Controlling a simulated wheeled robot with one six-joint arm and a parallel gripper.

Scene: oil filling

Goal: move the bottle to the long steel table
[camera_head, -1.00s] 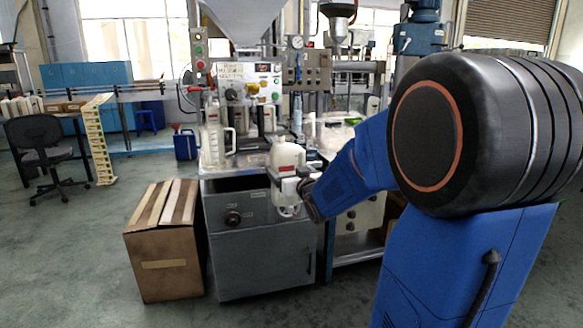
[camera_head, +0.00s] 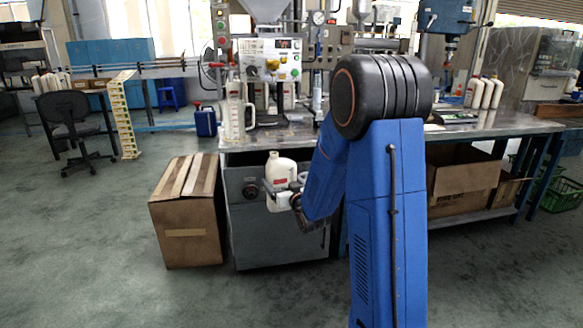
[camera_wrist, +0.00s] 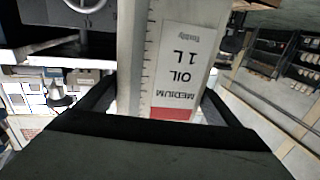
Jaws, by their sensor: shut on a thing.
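The white bottle (camera_head: 281,164) with a reddish label is upright in front of the grey filling cabinet. My gripper (camera_head: 284,188) is shut on it, with a finger on either side. In the wrist view the bottle (camera_wrist: 182,45) fills the middle between the dark fingers, its "MEDIUM OIL 1 L" label upside down. The long steel table (camera_head: 500,124) runs to the right behind my blue arm, which hides part of its left stretch.
A cardboard box (camera_head: 186,220) stands left of the grey cabinet (camera_head: 280,238). Several white bottles (camera_head: 484,93) stand on the table; a large carton (camera_head: 462,187) is beneath it. Floor in front is open.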

